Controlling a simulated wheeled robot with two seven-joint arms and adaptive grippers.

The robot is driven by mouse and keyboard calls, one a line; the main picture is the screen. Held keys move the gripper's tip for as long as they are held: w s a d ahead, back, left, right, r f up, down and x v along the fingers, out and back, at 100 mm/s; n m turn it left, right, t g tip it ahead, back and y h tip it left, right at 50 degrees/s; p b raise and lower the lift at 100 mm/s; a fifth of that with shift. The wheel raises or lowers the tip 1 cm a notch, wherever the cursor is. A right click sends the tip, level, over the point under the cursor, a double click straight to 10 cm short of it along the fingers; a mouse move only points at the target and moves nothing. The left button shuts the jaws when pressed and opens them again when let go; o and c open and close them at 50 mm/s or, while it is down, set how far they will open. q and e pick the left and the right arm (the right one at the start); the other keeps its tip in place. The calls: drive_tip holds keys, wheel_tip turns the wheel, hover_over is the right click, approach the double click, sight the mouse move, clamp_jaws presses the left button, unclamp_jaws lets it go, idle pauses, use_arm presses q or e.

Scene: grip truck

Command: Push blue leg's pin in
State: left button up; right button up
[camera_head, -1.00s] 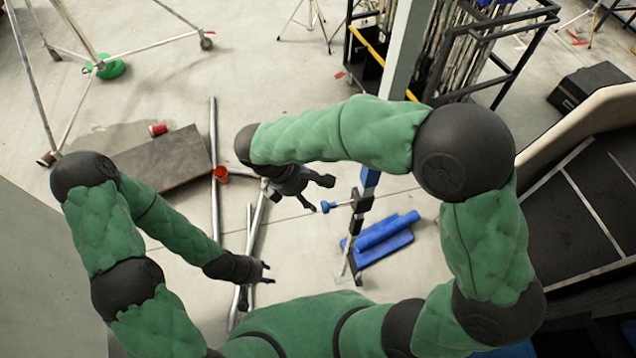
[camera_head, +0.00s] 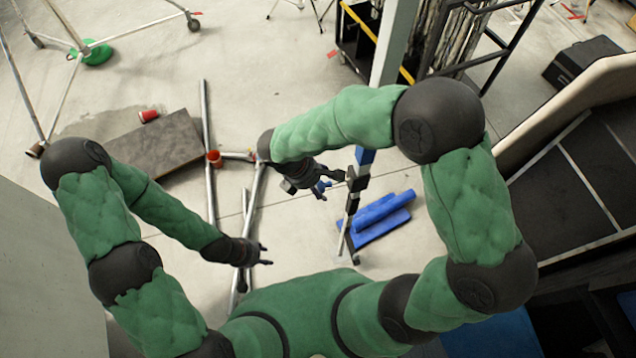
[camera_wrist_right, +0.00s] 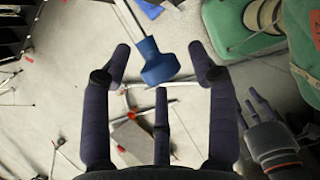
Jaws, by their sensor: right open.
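The leg (camera_head: 365,156), with a blue upper section and dark fittings, stands upright right of centre in the head view. The right gripper (camera_head: 328,185) is open around the knob, and I see no clear contact. My left gripper (camera_head: 264,254) is lower left of the leg, its fingers apart and empty. The pin's inner end is hidden.
Metal poles (camera_head: 207,140), a dark board (camera_head: 155,150) and red cups (camera_head: 214,158) lie to the left. A black cart (camera_head: 360,50) stands behind; a dark ramp (camera_head: 570,200) is at the right.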

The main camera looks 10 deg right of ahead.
sight(335, 182)
clamp_jaws()
drive_tip(key=d, duration=0.5)
drive_tip(key=shift+f, duration=0.1)
drive_tip(key=shift+a, duration=0.1)
drive_tip(key=shift+c, duration=0.9)
unclamp_jaws()
drive_tip(key=shift+o, duration=0.9)
drive_tip(key=shift+d, duration=0.2)
